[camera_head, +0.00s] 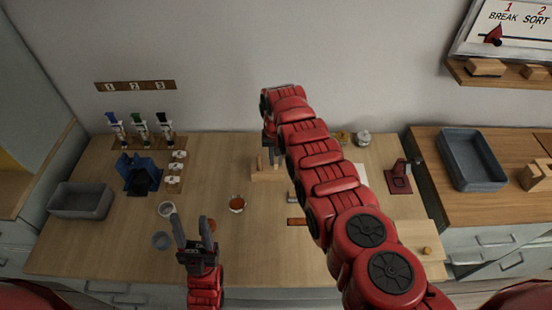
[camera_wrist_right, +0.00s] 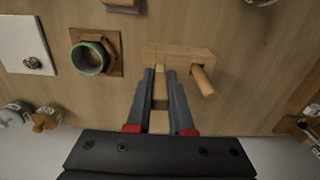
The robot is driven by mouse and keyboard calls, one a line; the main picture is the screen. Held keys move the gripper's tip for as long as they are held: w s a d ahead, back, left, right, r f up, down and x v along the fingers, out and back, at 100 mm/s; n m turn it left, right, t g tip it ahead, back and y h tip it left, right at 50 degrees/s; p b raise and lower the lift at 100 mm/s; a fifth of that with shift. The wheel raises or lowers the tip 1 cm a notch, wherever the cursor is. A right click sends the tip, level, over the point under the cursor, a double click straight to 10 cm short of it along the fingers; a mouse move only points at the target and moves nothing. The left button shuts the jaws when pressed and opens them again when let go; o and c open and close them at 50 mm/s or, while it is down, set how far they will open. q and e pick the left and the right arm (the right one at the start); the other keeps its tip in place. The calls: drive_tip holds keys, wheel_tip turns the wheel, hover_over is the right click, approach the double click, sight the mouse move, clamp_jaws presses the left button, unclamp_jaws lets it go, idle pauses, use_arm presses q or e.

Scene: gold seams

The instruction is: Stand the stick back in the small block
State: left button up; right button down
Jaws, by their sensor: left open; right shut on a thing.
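The small wooden block (camera_head: 264,175) lies on the table's middle, below my right gripper (camera_head: 271,157). It also shows in the right wrist view (camera_wrist_right: 190,54). A short round wooden peg (camera_wrist_right: 204,83) rises from one end of it. My right gripper (camera_wrist_right: 162,72) is shut on the pale wooden stick (camera_wrist_right: 160,92), which stands between its fingers over the block's other end. The stick's far end meets the block in the picture; I cannot tell whether it is inside it. My left gripper (camera_head: 193,232) is open and empty over the table's front.
A grey bin (camera_head: 82,201) and a blue holder (camera_head: 139,173) are farther left. A red stand (camera_head: 399,178) is at right.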

drive_tip(key=shift+f, duration=0.3)
idle(0.5)
idle(0.3)
drive_tip(key=c, duration=0.7)
unclamp_jaws()
drive_tip(key=shift+r, duration=0.2)
drive_tip(key=shift+s+r+p, duration=0.1)
drive_tip(key=shift+r+p, duration=2.1)
drive_tip(key=shift+r, duration=0.2)
